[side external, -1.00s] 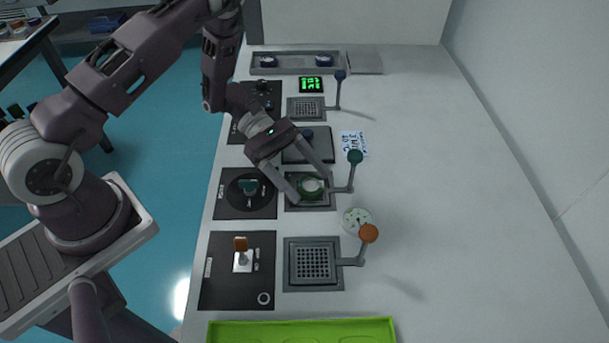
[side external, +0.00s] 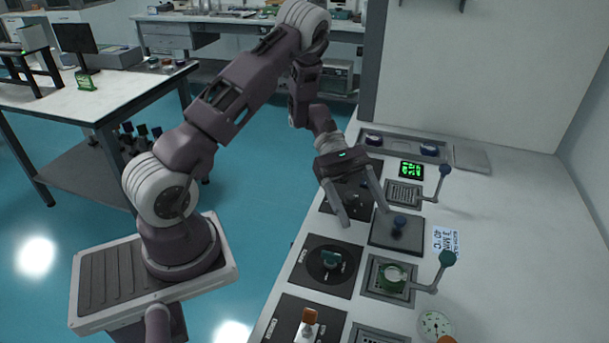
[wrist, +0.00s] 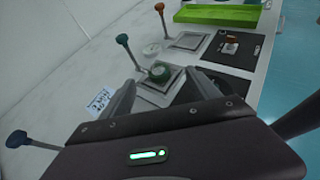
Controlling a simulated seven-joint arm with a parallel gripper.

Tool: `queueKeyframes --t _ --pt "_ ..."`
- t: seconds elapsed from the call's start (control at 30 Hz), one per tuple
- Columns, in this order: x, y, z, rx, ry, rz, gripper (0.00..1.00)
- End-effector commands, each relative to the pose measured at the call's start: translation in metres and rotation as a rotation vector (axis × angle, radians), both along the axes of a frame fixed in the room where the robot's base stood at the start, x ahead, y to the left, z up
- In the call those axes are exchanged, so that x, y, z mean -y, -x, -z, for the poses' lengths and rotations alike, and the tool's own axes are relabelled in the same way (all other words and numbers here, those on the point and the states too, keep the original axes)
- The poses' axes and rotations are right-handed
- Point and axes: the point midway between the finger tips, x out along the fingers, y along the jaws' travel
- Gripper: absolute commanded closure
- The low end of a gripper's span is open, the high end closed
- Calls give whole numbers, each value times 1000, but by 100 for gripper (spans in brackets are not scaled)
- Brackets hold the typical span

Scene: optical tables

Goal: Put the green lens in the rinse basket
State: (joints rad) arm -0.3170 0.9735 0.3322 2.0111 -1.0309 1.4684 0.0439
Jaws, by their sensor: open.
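The green lens (side external: 393,277), a green ring with a pale centre, sits in the square grey basket (side external: 375,289) whose arm ends in a green ball (side external: 447,258). I take this as the rinse basket; no readable label confirms it. The wrist view also shows the green lens (wrist: 160,72), ahead of the fingers. My gripper (side external: 364,218) is open and empty, raised above the bench and behind the lens, apart from it. Its spread fingers also show in the wrist view (wrist: 162,84).
A dark plate with a blue knob (side external: 398,225) lies near my fingers. A grille with a blue-ball arm (side external: 444,170) stands farther back. A teal knob (side external: 329,258) and an orange-topped piece (side external: 309,318) stand left. A round dial (side external: 436,325) lies right.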

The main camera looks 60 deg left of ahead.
Motion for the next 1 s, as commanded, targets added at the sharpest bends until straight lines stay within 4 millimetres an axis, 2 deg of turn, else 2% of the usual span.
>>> queueKeyframes --t 0.03,0.07,0.1,0.2,0.3,0.4,0.53,0.7,1.0 --pt "10 4 -26 62 -33 66 29" --pt "16 10 -43 104 -62 118 29" --pt "25 21 -65 167 -108 198 29" --pt "43 59 -113 343 -253 403 29" --pt "52 102 -148 548 -437 609 29" --pt "49 144 -169 774 -659 799 29" --pt "35 177 -183 1039 -947 975 29" --pt "21 193 -193 1229 -1181 1073 29" --pt "18 194 -194 1256 -1222 1087 29"
